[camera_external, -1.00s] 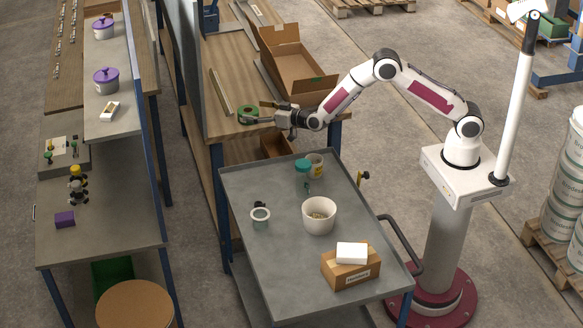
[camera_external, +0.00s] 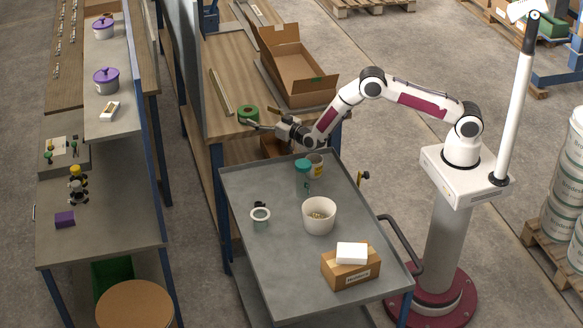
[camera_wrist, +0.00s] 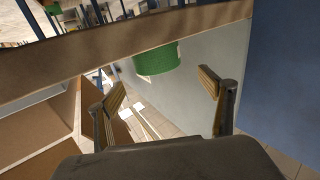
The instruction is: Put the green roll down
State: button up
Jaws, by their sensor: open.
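The green roll (camera_external: 248,114) lies flat on the wooden bench top (camera_external: 222,84), close to its front edge. My gripper (camera_external: 246,125) is just in front of the roll, at the bench's front edge, with its fingers pointing left. In the wrist view, the fingers (camera_wrist: 162,91) are spread wide with nothing between them. The green roll (camera_wrist: 160,60) shows beyond the fingertips, apart from them, and its upper part is hidden by a brown band.
An open cardboard box (camera_external: 295,72) stands on the bench to the right of the roll. A metal rail (camera_external: 220,92) lies behind it. The grey cart (camera_external: 290,270) below holds a white bucket (camera_external: 319,216), a teal-lidded jar (camera_external: 302,177) and a small carton (camera_external: 350,272).

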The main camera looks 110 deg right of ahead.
aim_at(248, 110)
jog(key=shift+d, duration=0.15)
jog(key=shift+x, duration=1.2)
jog(key=shift+w, duration=0.1)
jog(key=shift+w+d+f, duration=0.25)
jog(key=shift+w+d, duration=0.1)
jog(key=shift+d, duration=0.35)
jog(key=shift+w+d+f, duration=0.2)
jog(key=shift+w+d, duration=0.15)
jog(key=shift+d, duration=0.3)
jog(key=shift+x, duration=0.95)
jog(key=shift+r, duration=0.1)
jog(key=c, duration=1.4)
jog(key=shift+r, duration=0.15)
